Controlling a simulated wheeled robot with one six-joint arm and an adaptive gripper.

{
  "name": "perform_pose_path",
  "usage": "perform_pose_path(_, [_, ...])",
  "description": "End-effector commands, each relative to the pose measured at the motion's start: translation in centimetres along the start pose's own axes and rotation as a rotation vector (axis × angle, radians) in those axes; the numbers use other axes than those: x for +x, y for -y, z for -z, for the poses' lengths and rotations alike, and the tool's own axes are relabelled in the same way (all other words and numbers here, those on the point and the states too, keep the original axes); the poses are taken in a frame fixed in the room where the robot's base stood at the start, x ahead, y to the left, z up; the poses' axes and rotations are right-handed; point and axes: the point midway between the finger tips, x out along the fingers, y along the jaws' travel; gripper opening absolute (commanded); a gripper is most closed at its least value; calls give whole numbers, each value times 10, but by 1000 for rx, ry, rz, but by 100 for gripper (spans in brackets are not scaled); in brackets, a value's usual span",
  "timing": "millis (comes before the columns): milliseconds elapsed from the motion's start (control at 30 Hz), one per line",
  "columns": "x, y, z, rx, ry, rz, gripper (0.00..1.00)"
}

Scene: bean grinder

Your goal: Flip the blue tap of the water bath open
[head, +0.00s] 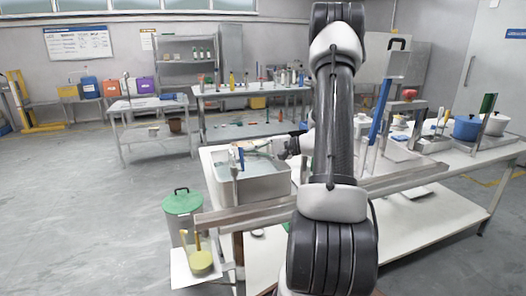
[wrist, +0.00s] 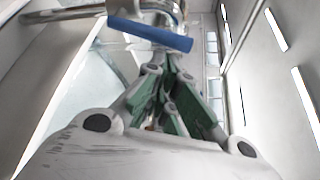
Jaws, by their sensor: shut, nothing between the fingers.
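The water bath (head: 262,184) is an open metal box at the left end of the near table in the head view. Its blue tap (head: 241,156) is a small blue lever on a metal post at the bath's left side. In the wrist view the blue tap lever (wrist: 150,34) lies slantwise at the top, beside a shiny metal pipe. My gripper (head: 264,149) is over the bath, to the right of the tap. In the wrist view my gripper's green-padded fingers (wrist: 170,66) are shut and empty, with tips close to the lever; I cannot tell whether they touch.
A green-lidded pot (head: 182,205) and a yellow ladle (head: 200,260) stand low at the left. A long metal rail (head: 400,183) runs along the table's near side. Several pots and tools stand at the right. The floor at left is clear.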

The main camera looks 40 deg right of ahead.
Motion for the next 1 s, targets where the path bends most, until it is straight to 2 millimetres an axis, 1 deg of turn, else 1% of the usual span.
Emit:
perform_pose_path(100, [10,0,0,0,0,0,0])
perform_pose_path(267, [13,0,0,0,0,0,0])
perform_pose_path(567, [12,0,-1,-15,0,11,0])
perform_pose_path(800, [5,4,-12,-179,-2,109,0])
perform_pose_path(900, [1,6,-20,-183,-1,109,0])
perform_pose_path(1000, [0,5,-22,-182,0,109,0])
